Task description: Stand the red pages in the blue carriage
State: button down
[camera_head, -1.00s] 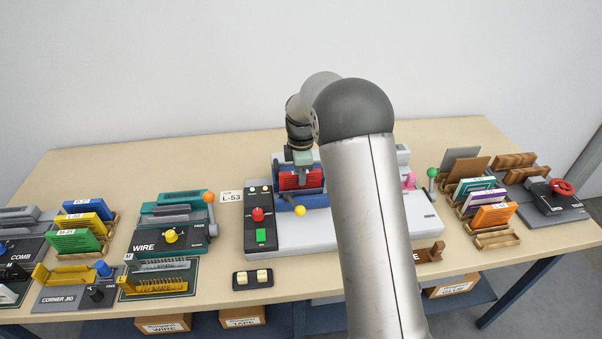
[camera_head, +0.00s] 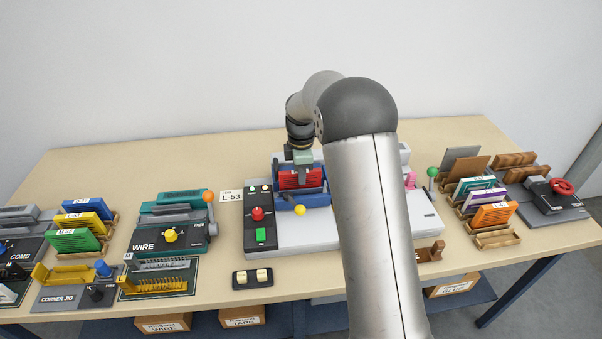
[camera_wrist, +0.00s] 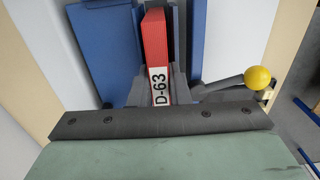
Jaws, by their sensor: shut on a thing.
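The red pages (camera_head: 296,179) stand on edge at the blue carriage (camera_head: 312,199) of the grey machine in the middle of the table. In the wrist view the red pages (camera_wrist: 156,40), with a white "D-63" label, sit between the blue walls of the carriage (camera_wrist: 107,50). My gripper (camera_head: 302,168) comes down from above and is shut on the red pages. In the wrist view my gripper's fingers (camera_wrist: 157,90) lie on both sides of the labelled end. The lower edge of the pages is hidden, so I cannot tell whether it touches the carriage floor.
A lever with a yellow knob (camera_wrist: 258,78) is close to the carriage's right side. A control panel (camera_head: 258,215) with red and green buttons is left of the carriage. Racks of coloured pages (camera_head: 80,230) stand at left, and another rack (camera_head: 488,205) at right.

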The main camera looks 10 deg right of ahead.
jog(key=shift+f+b, duration=0.45)
jog(key=shift+f, duration=0.1)
jog(key=c, duration=1.6)
grip_release()
jog(key=shift+r, duration=0.1)
jog(key=shift+c, duration=0.2)
jog(key=shift+r+p, duration=0.3)
jog(key=shift+r, duration=0.05)
jog(key=shift+r+p, duration=3.25)
jog(key=shift+r, duration=1.9)
